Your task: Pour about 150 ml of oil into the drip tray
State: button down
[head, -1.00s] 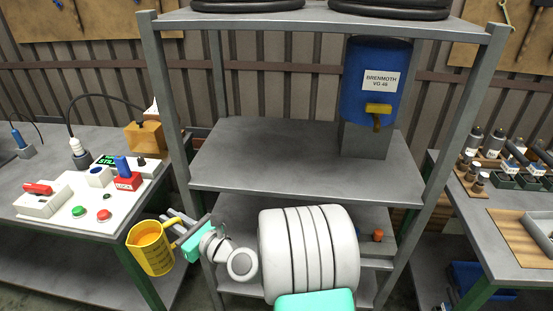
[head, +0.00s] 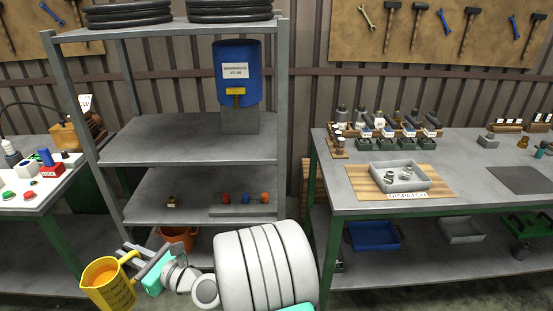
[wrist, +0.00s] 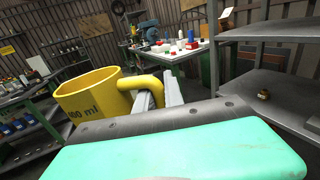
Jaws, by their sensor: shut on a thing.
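My gripper (head: 136,262) is shut on the handle of a yellow measuring jug (head: 112,292) at the lower left of the head view. The jug holds orange-looking liquid and appears roughly upright, slightly tilted in the picture. In the wrist view the jug (wrist: 85,100) shows its "ml" marking, and its handle (wrist: 146,83) sits between my gripper's fingers (wrist: 160,92). No tray is labelled as the drip tray. A blue tray (head: 372,237) and a grey tray (head: 461,230) lie on the right bench's lower shelf, well right of the jug.
A grey shelf rack (head: 187,150) stands ahead with a blue drum (head: 238,62) on it. The left bench (head: 72,180) holds a control panel. An orange bucket (head: 178,237) sits low in the rack.

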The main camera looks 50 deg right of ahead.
aim_at(399, 176)
jog(key=k, duration=0.25)
jog(key=z, duration=3.9)
jog(key=i, duration=3.15)
jog(key=u, duration=2.4)
